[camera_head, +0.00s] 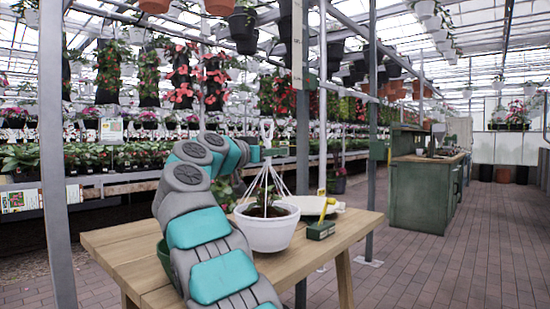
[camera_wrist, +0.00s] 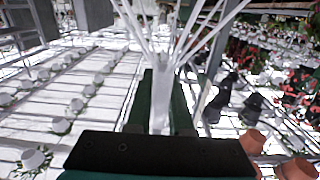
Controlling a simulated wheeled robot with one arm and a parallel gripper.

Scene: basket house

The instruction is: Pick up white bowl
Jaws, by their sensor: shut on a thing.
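A white hanging bowl (camera_head: 266,230) with dark soil and a small plant is over the front of the wooden table. It looks upright, and I cannot tell whether its base touches the tabletop. White strands (camera_head: 282,185) rise from its rim to a white hook (camera_head: 267,128). My gripper (camera_head: 272,152) is above the bowl, shut on the hanger near where the strands meet. In the wrist view the green fingers (camera_wrist: 160,88) close around the white hanger stem (camera_wrist: 160,105), and the strands fan out beyond. The bowl itself does not show clearly there.
The wooden table (camera_head: 130,255) has a shallow whitish dish (camera_head: 315,206) and a green block with a yellow part (camera_head: 321,228) close to the bowl's right. A grey post (camera_head: 302,120) stands behind. A green cabinet (camera_head: 425,190) is farther right. Brick floor (camera_head: 460,265) is clear at right.

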